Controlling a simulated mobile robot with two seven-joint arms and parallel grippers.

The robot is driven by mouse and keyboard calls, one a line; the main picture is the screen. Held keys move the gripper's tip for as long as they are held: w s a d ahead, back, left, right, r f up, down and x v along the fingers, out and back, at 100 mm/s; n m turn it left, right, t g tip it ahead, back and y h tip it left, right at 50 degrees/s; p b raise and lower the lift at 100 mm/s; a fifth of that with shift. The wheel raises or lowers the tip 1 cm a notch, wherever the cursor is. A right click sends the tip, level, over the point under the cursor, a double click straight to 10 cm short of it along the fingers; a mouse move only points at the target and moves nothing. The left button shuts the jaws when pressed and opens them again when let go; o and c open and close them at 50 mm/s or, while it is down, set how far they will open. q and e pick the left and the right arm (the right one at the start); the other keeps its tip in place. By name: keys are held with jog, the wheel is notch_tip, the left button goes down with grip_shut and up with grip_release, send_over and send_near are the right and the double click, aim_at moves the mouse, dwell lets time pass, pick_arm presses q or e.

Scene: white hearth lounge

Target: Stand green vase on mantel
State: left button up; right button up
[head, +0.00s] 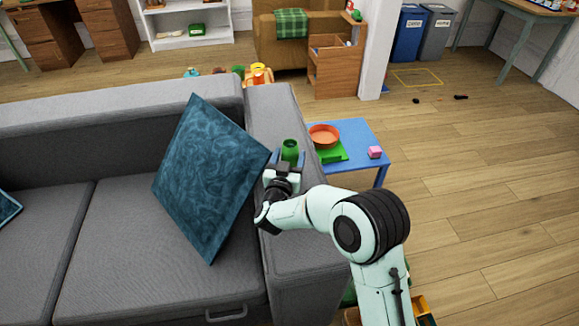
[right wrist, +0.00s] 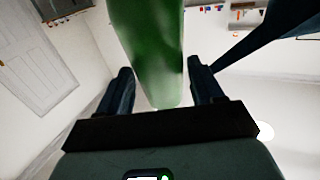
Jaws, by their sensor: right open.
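The green vase (head: 290,148) stands upright by the sofa arm and the blue table's left end; its base is hidden behind my right gripper (head: 289,159). That gripper is open, with one finger on each side of the vase. In the right wrist view the vase (right wrist: 150,45) fills the upper middle, between the two fingertips of the right gripper (right wrist: 161,82). A gap shows beside the right finger; contact on the left side is unclear. I see no mantel that I can make out. My left gripper is not in view.
A grey sofa (head: 120,250) with a blue cushion (head: 210,180) is at left. The blue table (head: 352,132) holds an orange bowl (head: 323,135), a green item (head: 332,155) and a pink block (head: 375,152). Toys lie behind the sofa. The wood floor at right is mostly clear.

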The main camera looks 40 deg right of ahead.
jog(key=shift+x, duration=0.95)
jog(key=c, duration=1.1)
jog(key=shift+r, duration=0.15)
